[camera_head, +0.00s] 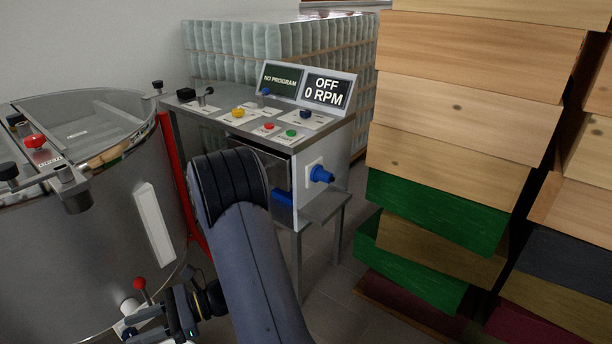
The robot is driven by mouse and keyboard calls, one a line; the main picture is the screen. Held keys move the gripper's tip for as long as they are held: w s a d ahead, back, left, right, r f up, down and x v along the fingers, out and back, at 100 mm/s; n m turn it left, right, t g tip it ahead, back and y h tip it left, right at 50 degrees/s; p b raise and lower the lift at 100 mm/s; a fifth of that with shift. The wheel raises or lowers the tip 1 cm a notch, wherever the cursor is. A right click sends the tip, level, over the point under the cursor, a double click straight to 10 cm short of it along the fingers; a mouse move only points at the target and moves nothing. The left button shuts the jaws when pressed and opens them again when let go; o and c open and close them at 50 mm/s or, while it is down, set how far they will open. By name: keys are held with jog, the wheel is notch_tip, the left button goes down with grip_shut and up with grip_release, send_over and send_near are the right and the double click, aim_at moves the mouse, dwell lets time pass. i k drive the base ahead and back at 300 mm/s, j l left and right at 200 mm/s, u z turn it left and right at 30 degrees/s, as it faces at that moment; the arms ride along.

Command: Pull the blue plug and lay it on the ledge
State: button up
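The blue plug (321,174) sits in a white square socket plate on the right side wall of the grey control cabinet (306,185). It sticks out to the right. Below it a grey metal ledge (325,207) juts from the cabinet; the part that shows is bare. My gripper (136,327) is low at the left, in front of the tank, well away from the plug. Its fingers point left and look spread apart, with nothing clearly between them. My arm hides part of the cabinet's front.
A steel tank (95,235) with a red-knobbed lever (139,284) stands at left, close to my gripper. The cabinet's top carries several knobs and buttons and a display (327,91) reading OFF 0 RPM. Stacked wooden boxes (455,110) stand at right, with a floor gap between.

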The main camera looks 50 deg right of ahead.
aim_at(326, 177)
jog(key=z, duration=2.2)
jog(key=i+j, duration=0.15)
jog(key=i, duration=0.3)
jog(key=i+j, duration=0.2)
jog(key=i, duration=0.3)
